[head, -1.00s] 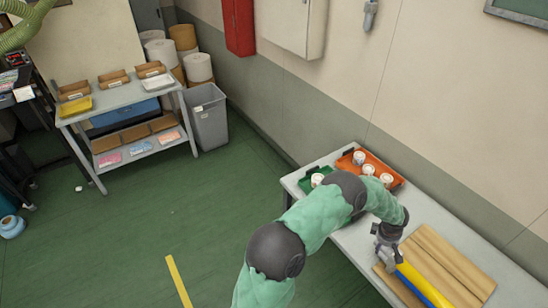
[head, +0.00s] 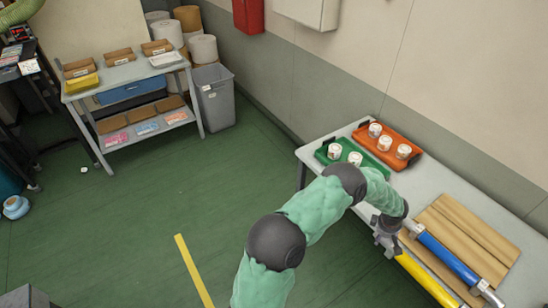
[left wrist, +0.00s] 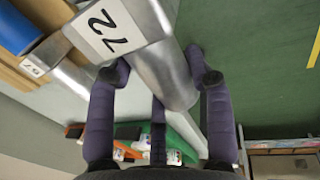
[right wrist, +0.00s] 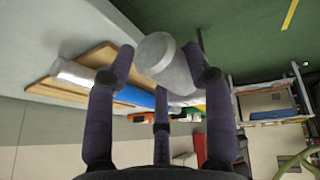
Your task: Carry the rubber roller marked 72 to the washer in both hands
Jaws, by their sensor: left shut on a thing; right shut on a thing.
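The roller marked 72 has a yellow body (head: 425,280) in the head view and runs off the bottom edge. In the left wrist view its bare metal end (left wrist: 165,78) carries a white tag reading 72 (left wrist: 110,27). My left gripper (head: 388,246) is shut on this end, fingers (left wrist: 200,78) around the metal. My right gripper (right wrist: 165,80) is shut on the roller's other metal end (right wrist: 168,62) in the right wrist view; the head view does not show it. The roller is held by the table's front edge. The washer cannot be made out.
A blue roller (head: 448,256) lies on wooden boards (head: 482,240) on the grey table (head: 440,180). An orange tray (head: 412,160) and green tray (head: 322,156) hold white-and-orange jars. A shelf cart (head: 120,78) and grey bin (head: 213,98) stand behind. Green floor (head: 130,235) is open at left.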

